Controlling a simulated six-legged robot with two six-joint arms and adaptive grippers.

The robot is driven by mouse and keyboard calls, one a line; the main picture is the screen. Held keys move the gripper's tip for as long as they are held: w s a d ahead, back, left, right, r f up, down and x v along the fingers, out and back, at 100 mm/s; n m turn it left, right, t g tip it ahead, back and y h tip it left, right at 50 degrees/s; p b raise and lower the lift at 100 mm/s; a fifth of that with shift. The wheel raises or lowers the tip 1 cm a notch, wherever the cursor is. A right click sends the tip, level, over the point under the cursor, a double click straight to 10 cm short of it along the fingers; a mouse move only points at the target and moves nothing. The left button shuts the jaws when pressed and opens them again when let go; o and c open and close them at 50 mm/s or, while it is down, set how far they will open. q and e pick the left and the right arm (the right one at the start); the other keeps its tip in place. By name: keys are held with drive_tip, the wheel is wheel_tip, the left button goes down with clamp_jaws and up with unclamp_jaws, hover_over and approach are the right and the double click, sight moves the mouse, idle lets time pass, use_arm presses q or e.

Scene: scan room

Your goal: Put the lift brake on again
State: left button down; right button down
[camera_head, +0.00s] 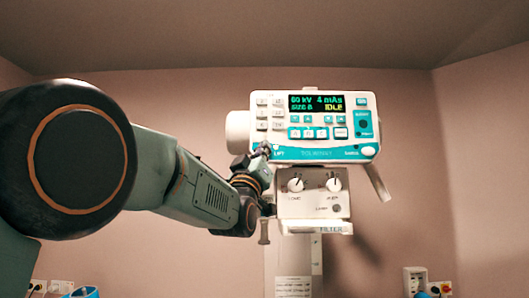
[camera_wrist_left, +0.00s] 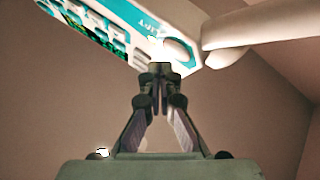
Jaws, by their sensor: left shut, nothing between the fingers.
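The X-ray unit's control head (camera_head: 313,125) faces me, with a lit display reading 60 kV, 4 mAs and IDLE. The word LIFT is printed at its lower left corner, on a teal band. My left gripper (camera_head: 265,152) is at that corner and covers part of it. In the left wrist view, a pale rounded knob (camera_wrist_left: 178,50) sits beside the LIFT label. The closed fingertips (camera_wrist_left: 160,70) are just below that knob, empty; I cannot tell whether they touch it. Whether the brake is on does not show. My right gripper is out of view.
A lower box with two dials (camera_head: 315,194) hangs under the control head, with a FILTER strip below it. A handle (camera_head: 378,182) sticks out at right and another (camera_head: 264,231) at left. A column stands beneath.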

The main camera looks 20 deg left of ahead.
use_arm(q)
drive_tip(key=shift+w, duration=0.15)
drive_tip(key=shift+w+a+f, duration=0.1)
drive_tip(key=shift+w+a, duration=0.05)
drive_tip(key=shift+w, duration=0.2)
drive_tip(key=shift+s, duration=0.15)
drive_tip(key=shift+s+b, duration=0.4)
drive_tip(key=shift+b, duration=0.45)
drive_tip(key=shift+w, duration=0.1)
